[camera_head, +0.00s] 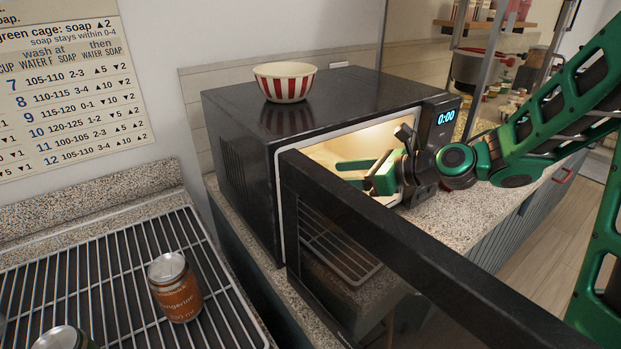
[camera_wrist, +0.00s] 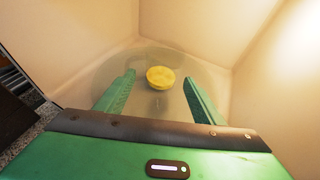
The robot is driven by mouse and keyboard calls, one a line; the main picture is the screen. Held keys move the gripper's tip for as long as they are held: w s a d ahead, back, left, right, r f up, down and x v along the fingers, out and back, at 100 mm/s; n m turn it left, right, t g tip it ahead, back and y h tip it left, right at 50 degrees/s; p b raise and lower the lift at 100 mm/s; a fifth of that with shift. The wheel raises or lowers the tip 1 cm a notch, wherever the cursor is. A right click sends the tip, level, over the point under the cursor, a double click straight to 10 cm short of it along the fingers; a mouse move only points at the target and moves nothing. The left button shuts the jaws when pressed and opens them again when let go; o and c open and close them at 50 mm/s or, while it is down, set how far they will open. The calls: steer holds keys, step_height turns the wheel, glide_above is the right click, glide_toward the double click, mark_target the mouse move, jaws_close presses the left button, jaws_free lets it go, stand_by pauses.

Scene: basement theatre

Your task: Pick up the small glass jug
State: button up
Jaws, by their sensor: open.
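My gripper (camera_head: 352,172) is inside the lit microwave (camera_head: 240,130), reaching in past its open door. In the wrist view its two green fingers (camera_wrist: 159,84) are spread, with a gap between them. A small round yellow thing (camera_wrist: 160,74) shows between and just beyond the fingertips, above the round glass plate (camera_wrist: 215,82). Neither finger visibly touches it. I cannot tell whether it is the contents of the small glass jug; no clear jug outline or handle shows. In the head view the door and gripper hide this thing.
The dark microwave door (camera_head: 400,250) stands open across the front, below my arm. A red-and-white striped bowl (camera_head: 285,82) sits on the microwave. A tangerine can (camera_head: 175,290) and another can (camera_head: 62,339) stand on the wire rack (camera_head: 100,285) at left. Cavity walls flank the gripper closely.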

steer(key=shift+w+a+f, duration=0.5)
steer(key=shift+w+a, duration=0.15)
steer(key=shift+w, duration=0.05)
steer(key=shift+x, duration=2.6)
steer(key=shift+c, duration=0.6)
steer(key=c, duration=0.9)
steer(key=shift+r, duration=0.1)
